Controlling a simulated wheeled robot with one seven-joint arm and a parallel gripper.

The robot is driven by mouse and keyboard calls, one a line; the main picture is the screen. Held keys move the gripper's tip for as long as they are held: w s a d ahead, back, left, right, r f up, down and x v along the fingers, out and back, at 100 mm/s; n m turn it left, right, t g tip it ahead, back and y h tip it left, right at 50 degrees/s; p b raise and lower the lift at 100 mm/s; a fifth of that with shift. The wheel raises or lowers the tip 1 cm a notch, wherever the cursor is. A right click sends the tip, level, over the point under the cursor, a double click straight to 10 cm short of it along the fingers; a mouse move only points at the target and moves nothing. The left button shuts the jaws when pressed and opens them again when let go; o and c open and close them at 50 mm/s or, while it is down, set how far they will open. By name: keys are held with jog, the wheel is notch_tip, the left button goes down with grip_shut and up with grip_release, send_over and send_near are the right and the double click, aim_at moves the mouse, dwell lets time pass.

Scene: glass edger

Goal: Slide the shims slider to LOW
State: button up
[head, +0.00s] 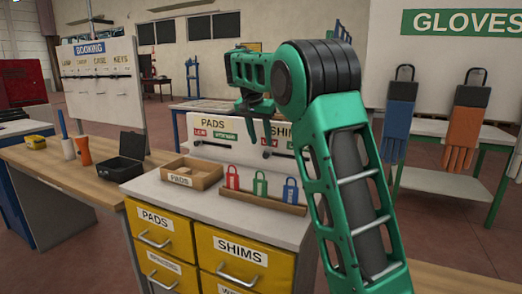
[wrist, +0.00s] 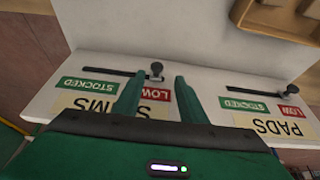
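The shims slider's dark knob (wrist: 156,70) sits at the LOW end of its track (wrist: 108,73), level with the red LOW label (wrist: 155,94). The green STOCKED label (wrist: 88,84) is by the other end. The wrist view shows the board upside down. My gripper (wrist: 159,80) is open, with one finger on each side of the knob in the picture and a gap to both. In the head view my gripper (head: 256,118) is in front of the board (head: 228,153) and hides part of the shims side.
The pads slider (wrist: 290,90) is beside it on the same board. Below stand an open tray marked PADS (head: 192,176) and a tray of red, green and blue tags (head: 262,200) on the cabinet top. A black case (head: 122,160) is at left.

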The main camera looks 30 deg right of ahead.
jog(key=v, duration=0.4)
jog(key=shift+r, duration=0.35)
jog(key=s+d+f+n+g+y, duration=0.1)
jog(key=s+d+f, duration=0.25)
jog(key=s, duration=0.75)
jog(key=s+d+f+n+g+y, duration=0.15)
jog(key=s+f, duration=0.25)
jog(key=s, duration=0.7)
jog(key=s+a+f, duration=0.2)
jog(key=s+f, duration=0.3)
jog(key=s, duration=0.3)
jog(key=s+a+f+n+y, duration=0.1)
jog(key=s+a+f, duration=0.2)
jog(key=s, duration=0.6)
jog(key=s+a+f+n, duration=0.1)
jog(key=s+a+f, duration=0.1)
jog(key=s+f, duration=0.5)
jog(key=shift+s+a, duration=0.35)
jog(key=shift+s, duration=0.4)
jog(key=shift+y, duration=0.25)
